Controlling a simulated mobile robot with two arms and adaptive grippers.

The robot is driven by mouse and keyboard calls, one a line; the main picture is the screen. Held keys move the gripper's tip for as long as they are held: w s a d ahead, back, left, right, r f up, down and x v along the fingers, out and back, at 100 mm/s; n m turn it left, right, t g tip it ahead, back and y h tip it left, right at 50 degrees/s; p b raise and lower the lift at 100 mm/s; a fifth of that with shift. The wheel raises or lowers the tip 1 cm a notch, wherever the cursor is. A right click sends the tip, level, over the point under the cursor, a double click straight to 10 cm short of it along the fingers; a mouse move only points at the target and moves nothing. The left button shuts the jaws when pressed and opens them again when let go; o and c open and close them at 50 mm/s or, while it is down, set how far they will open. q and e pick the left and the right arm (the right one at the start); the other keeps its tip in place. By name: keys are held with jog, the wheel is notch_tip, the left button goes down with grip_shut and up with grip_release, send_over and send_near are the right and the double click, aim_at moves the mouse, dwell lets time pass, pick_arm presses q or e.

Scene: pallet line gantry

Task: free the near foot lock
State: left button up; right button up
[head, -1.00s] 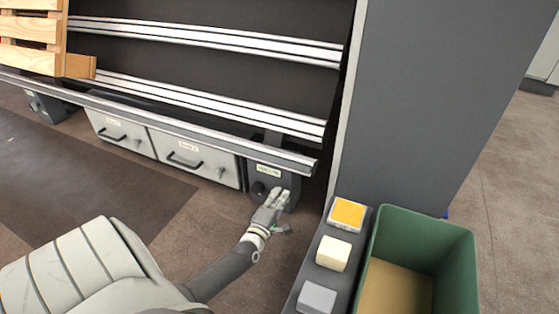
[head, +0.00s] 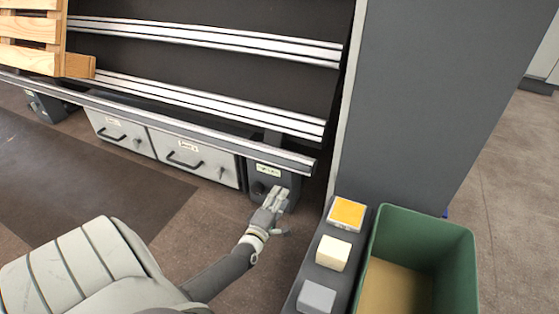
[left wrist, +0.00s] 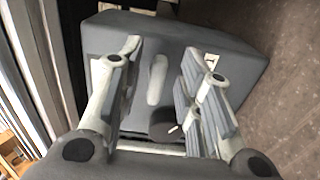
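The near foot lock is a dark grey block (head: 261,172) with a pale label and a round dark knob (head: 259,188), under the right end of the rail. In the left wrist view, the block (left wrist: 225,62) fills the middle, with a pale upright lever (left wrist: 157,78) on its face and a dark round knob (left wrist: 165,126) below. My left gripper (head: 279,194) is in front of the block. In the left wrist view, its fingers (left wrist: 161,54) are apart, one on each side of the lever; I cannot tell whether either touches it. My right gripper is not in view.
Two grey drawers (head: 195,163) with black handles are left of the block. A metal rail (head: 200,129) runs above. A console with yellow (head: 347,213), cream (head: 333,253) and grey buttons and a green bin (head: 428,229) stand right of my left arm. A wooden pallet (head: 30,32) is upper left.

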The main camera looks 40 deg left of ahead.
pick_arm(q)
jog(key=v, duration=1.1)
jog(key=shift+s, duration=0.15)
